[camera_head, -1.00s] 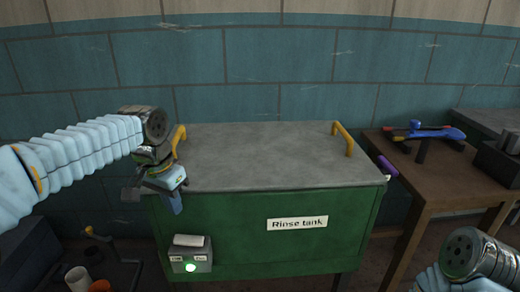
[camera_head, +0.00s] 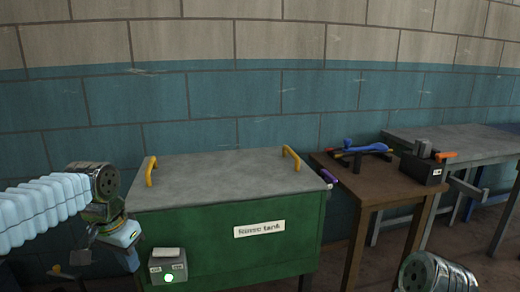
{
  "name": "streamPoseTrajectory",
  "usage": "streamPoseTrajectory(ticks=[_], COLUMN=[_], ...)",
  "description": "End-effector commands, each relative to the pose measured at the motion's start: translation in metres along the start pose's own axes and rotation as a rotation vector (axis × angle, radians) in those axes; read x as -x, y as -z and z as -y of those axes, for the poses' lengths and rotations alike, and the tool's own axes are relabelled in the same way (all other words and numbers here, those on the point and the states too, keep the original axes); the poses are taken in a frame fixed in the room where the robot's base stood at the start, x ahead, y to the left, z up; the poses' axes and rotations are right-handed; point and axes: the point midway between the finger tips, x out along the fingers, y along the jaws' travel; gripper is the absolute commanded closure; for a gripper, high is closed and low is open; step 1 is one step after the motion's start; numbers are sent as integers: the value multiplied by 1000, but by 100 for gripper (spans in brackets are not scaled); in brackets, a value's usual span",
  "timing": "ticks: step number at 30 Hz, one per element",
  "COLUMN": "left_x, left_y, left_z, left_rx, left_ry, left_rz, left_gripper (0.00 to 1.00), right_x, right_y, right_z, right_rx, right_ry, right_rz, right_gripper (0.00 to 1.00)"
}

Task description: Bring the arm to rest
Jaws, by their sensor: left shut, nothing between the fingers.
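My left gripper (camera_head: 132,258) is at the lower left, pointing down beside the left front of the green rinse tank (camera_head: 220,240). It is shut and holds nothing. My left arm, in a pale blue ribbed sleeve, comes in from the left edge. My right arm shows only as a dark metal wrist part at the bottom right edge; its gripper is out of the frame.
The tank has a grey lid (camera_head: 225,182) with two yellow handles and a small control box (camera_head: 168,266) with a lit button. To the right stand a brown table (camera_head: 350,182) with a blue-and-red tool (camera_head: 365,148), a dark box (camera_head: 422,170) and a grey bench (camera_head: 470,140).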

Motion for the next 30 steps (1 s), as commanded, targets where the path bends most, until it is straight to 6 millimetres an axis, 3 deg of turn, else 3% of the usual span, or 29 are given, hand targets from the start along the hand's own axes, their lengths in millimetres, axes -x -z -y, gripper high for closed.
streamPoseTrajectory(ticks=[11, 17, 20, 23, 24, 27, 30], left_x=[-78, -152, -202, -266, -295, -354, -392], left_y=[18, 22, 17, -2, -16, -59, -103], left_z=[-21, -46, -66, -96, -111, -147, -176], left_rx=[3, 24, 53, 105, 140, 236, 331], left_ry=[-64, -131, -178, -238, -264, -313, -333], left_rz=[4, 4, 6, 18, 25, 40, 55], left_gripper=[100, 100, 100, 100, 100, 100, 100], right_x=[0, 0, 0, 0, 0, 0, 0], right_y=[1, 1, 1, 1, 1, 1, 1], right_z=[0, 0, 0, 0, 0, 0, 0], right_rx=[0, 0, 0, 0, 0, 0, 0], right_ry=[0, 0, 0, 0, 0, 0, 0], right_rz=[-2, -2, -2, -2, -2, -2, -2], right_gripper=[57, 57, 57, 57, 57, 57, 57])
